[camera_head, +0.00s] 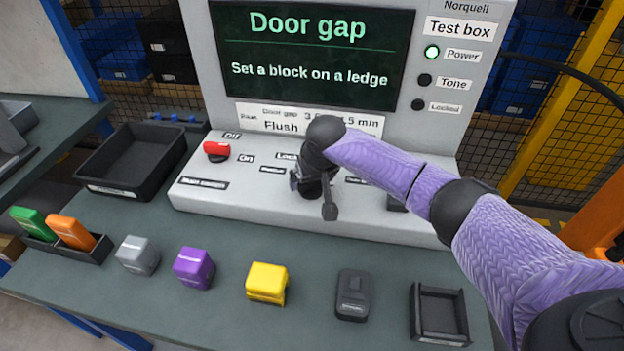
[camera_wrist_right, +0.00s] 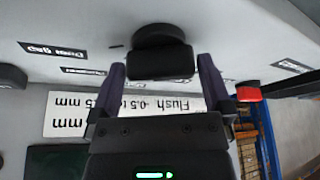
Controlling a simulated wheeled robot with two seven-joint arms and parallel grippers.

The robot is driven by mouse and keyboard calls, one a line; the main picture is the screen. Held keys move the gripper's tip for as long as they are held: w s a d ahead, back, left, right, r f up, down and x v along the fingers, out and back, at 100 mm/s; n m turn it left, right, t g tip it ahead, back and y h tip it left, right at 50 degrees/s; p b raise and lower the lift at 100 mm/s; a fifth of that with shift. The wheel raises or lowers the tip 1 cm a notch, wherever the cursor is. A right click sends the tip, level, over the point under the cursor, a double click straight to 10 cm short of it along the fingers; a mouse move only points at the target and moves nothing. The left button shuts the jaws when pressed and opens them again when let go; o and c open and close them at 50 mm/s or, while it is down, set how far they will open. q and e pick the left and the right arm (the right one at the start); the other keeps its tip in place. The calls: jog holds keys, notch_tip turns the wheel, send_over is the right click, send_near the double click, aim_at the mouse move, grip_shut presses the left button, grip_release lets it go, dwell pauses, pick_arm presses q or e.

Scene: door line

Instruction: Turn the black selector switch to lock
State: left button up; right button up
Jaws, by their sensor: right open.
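The black selector switch (camera_wrist_right: 162,50) shows in the right wrist view as a round dark base with a bar-shaped knob. It sits on the sloped grey panel of the test box (camera_head: 235,192). My right gripper (camera_head: 318,195) is over the panel in the head view and hides most of the switch and part of the "Lock" label. In the right wrist view its fingers (camera_wrist_right: 162,72) stand apart, one on each side of the knob, with gaps visible. My left gripper is not in view.
A red switch (camera_head: 216,150) is left of my gripper. The screen (camera_head: 310,55) rises behind; the Power lamp (camera_head: 432,52) is green, the Locked lamp (camera_head: 418,104) dark. A black tray (camera_head: 112,190), a purple block (camera_head: 193,268) and a yellow block (camera_head: 266,283) are on the bench.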

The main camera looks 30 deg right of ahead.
jog(key=c, duration=0.9)
